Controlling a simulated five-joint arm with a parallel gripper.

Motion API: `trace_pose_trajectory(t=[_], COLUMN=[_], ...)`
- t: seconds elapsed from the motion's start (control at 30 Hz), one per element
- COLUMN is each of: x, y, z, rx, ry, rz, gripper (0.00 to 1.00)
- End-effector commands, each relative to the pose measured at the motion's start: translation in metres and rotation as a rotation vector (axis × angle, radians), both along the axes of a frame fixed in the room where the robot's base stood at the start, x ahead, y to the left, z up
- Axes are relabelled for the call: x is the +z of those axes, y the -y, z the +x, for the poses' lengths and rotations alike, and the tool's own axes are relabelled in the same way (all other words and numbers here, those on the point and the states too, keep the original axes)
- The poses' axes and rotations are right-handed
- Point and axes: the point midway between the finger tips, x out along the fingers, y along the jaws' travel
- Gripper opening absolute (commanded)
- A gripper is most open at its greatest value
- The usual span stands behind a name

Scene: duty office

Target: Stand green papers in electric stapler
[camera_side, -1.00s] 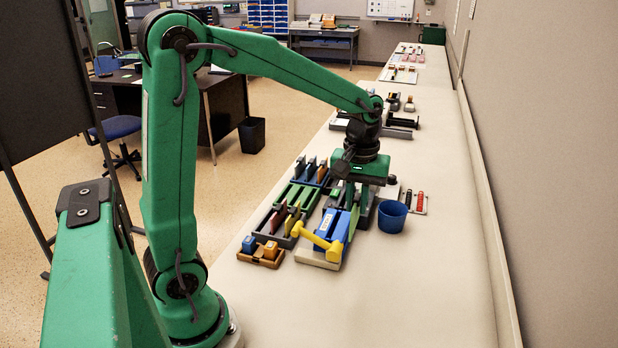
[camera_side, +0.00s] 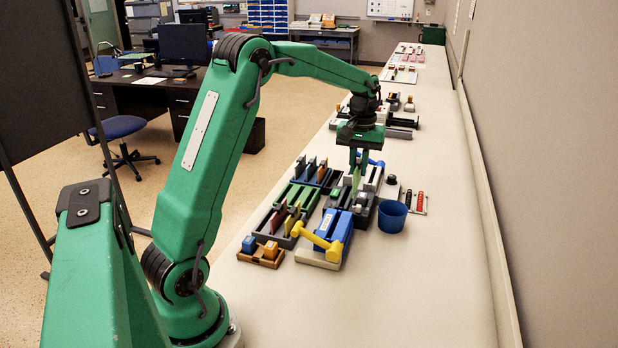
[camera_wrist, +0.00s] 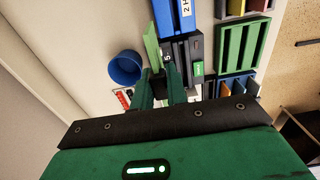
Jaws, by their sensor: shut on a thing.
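The green papers (camera_side: 356,180) are pinched upright between the fingers of my gripper (camera_side: 360,165) in the side view. They show as a light green sheet in the wrist view (camera_wrist: 152,47), extending beyond my fingertips. My gripper is shut on them, just over the dark grey device that looks like the electric stapler (camera_side: 341,201). In the wrist view, the stapler (camera_wrist: 187,50) lies beside and below the papers and carries a small green label. The papers' lower edge is close to it, but I cannot tell whether they touch or sit in it.
A blue punch (camera_side: 339,232) with a yellow lever stands in front of the stapler. A blue cup (camera_side: 391,216) is to its right. A green slotted rack (camera_wrist: 245,45) and other racks stand on the left side. The bench at front right is clear.

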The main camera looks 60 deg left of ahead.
Motion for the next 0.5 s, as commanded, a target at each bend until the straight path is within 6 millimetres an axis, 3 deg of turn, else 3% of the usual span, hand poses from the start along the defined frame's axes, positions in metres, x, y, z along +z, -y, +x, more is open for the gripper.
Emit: trace_pose_trajectory(t=[0.03,0.2,0.5], x=[-0.003,-0.01,-0.016], y=[-0.015,-0.05,-0.079], z=[0.005,0.015,0.02], rx=[0.004,0.003,0.0], ry=[0.0,0.0,0.0], rz=[0.0,0.0,0.0], gripper=[0.0,0.0,0.0])
